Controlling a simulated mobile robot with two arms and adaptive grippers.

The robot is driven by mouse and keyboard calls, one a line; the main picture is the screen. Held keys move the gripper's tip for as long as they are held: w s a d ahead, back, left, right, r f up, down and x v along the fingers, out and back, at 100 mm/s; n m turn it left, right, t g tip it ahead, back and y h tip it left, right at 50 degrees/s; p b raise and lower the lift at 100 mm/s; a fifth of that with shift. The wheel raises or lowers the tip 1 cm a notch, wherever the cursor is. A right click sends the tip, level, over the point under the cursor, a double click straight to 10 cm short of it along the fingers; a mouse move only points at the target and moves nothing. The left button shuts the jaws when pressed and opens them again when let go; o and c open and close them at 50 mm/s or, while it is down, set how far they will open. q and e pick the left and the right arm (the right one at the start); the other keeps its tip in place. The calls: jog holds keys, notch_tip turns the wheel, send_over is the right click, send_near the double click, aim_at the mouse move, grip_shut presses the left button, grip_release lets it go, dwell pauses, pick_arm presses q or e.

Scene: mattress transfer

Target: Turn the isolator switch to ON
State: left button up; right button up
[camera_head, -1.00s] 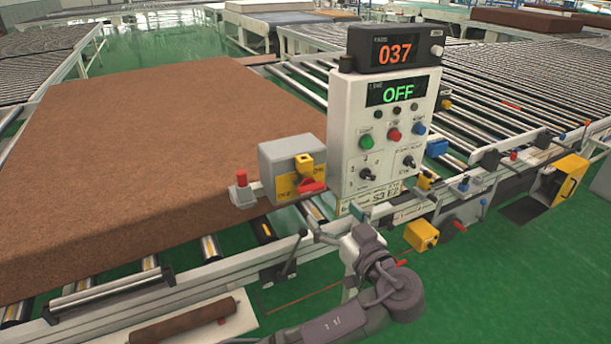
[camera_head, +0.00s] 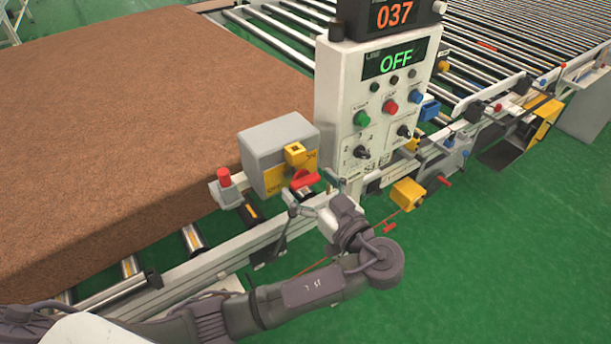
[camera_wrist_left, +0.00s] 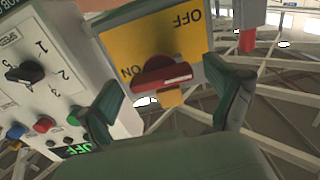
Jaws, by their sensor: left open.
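The isolator switch is a grey box (camera_head: 278,147) with a yellow plate marked OFF and ON. Its red handle (camera_head: 304,180) shows on the front, with a yellow block (camera_head: 294,154) beside it. In the left wrist view the red handle (camera_wrist_left: 163,76) lies roughly crosswise on the yellow plate (camera_wrist_left: 168,38); I cannot tell which mark it points to. My left gripper (camera_head: 313,194) is open just in front of the handle. In the left wrist view the fingers (camera_wrist_left: 168,103) stand on either side of the handle, with no clear contact. My right gripper is not in view.
A white control panel (camera_head: 342,110) with knobs and buttons stands right of the box; its display reads OFF. A red button (camera_head: 224,178) sits left of the box. A brown mattress (camera_head: 120,130) lies behind on the rollers.

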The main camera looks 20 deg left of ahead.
pick_arm(q)
jog(key=shift+s, duration=0.1)
jog(key=shift+d, duration=0.1)
jog(key=shift+c, duration=1.1)
jog(key=c, duration=0.9)
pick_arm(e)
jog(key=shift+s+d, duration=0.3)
